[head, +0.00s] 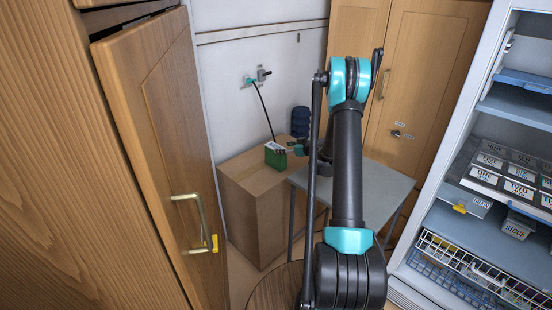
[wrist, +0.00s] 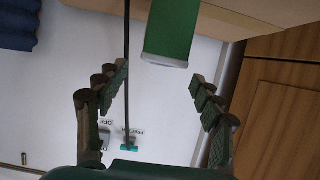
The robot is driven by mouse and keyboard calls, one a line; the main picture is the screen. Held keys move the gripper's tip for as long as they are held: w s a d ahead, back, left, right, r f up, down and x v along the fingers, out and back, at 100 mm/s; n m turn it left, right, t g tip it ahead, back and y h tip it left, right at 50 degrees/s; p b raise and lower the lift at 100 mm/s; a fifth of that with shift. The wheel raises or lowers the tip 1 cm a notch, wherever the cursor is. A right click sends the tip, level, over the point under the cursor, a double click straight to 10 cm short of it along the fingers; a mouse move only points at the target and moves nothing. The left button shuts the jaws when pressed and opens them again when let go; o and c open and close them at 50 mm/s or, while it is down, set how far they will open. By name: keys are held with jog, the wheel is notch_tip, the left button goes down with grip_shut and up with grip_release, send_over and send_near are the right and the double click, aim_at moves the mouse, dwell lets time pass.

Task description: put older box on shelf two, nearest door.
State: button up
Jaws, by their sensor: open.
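A green box (head: 275,156) with a pale top stands on a brown cabinet (head: 240,190) by the back wall. I cannot read any date on it or tell whether it is the older box. My gripper (head: 293,147) is close to its right side, partly hidden by my arm. In the wrist view my gripper (wrist: 158,82) is open and empty. The green box (wrist: 172,30) appears beyond the fingertips, toward the top of the picture, apart from both fingers. A white-framed shelf unit (head: 478,75) stands at right; which level is shelf two is unclear.
A wooden door (head: 160,120) with a brass handle is at left. A dark cord (head: 262,108) hangs from a teal wall fitting to near the box. A dark blue ribbed container (head: 300,121) stands behind. A grey table (head: 375,188) lies between the cabinet and shelves. Labelled trays (head: 480,177) fill one shelf.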

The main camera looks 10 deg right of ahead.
aim_at(277, 147)
jog(key=shift+x, duration=3.25)
jog(key=shift+c, duration=0.4)
grip_shut()
